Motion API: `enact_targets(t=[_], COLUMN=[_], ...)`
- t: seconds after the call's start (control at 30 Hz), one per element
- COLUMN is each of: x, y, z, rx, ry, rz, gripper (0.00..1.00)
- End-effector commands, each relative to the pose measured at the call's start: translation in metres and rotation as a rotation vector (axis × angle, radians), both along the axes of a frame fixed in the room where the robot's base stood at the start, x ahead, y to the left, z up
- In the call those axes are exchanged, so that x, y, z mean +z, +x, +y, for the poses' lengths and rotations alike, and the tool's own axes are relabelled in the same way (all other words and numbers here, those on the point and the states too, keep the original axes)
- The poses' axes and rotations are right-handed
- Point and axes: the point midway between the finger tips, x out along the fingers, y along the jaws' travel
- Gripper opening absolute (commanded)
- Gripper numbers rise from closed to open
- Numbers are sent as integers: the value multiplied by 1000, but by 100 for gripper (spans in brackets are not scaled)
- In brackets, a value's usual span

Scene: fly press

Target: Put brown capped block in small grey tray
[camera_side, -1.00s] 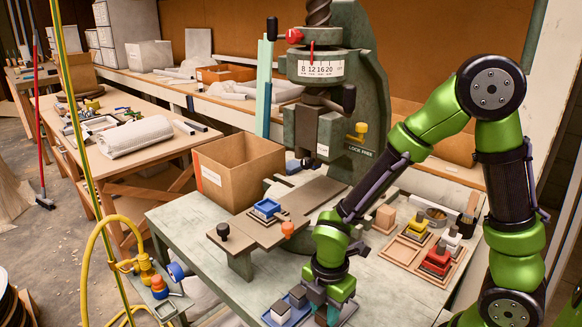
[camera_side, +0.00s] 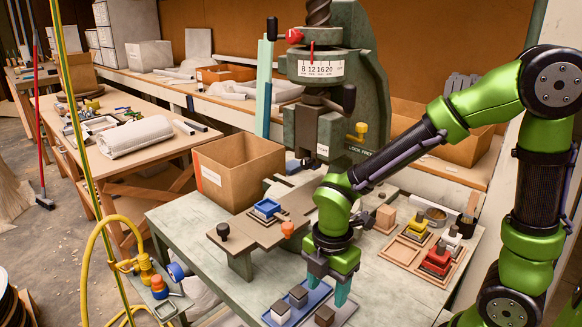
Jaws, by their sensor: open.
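A small block with a dark brown top (camera_side: 324,316) stands at the front edge of the bench, on what looks like the small grey tray (camera_side: 344,308). The tray lies just right of a blue tray, and its lower part is cut close by the picture's bottom edge. My gripper (camera_side: 328,288) is above and behind the block, with its two teal fingers spread and nothing seen between them. The block appears apart from the fingers. The gripper hides the tray's far end.
The blue tray (camera_side: 311,304) holds a grey-capped white block (camera_side: 280,312) and a dark-capped block (camera_side: 298,296). The press (camera_side: 318,130) stands behind my gripper. A wooden tray (camera_side: 408,252) with yellow, red and white blocks is to the right. The bench's left front is clear.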

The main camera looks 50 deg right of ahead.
Motion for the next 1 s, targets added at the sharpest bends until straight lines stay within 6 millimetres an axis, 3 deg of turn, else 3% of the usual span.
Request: enact_targets(t=[0.1, 0.33, 0.47, 0.63, 0.8, 1.0], x=[25, 50, 64, 98, 131, 153], y=[1, 0, -1, -9, -22, -34], z=[0, 0, -6, -26, -44, -55], rx=[0, -7, -161, -699, -1297, -1734], ry=[1, 1, 18, 137, 384, 645], rz=[-6, -5, -52, -196, -286, -271], gripper=[56, 56, 56, 56, 56, 56])
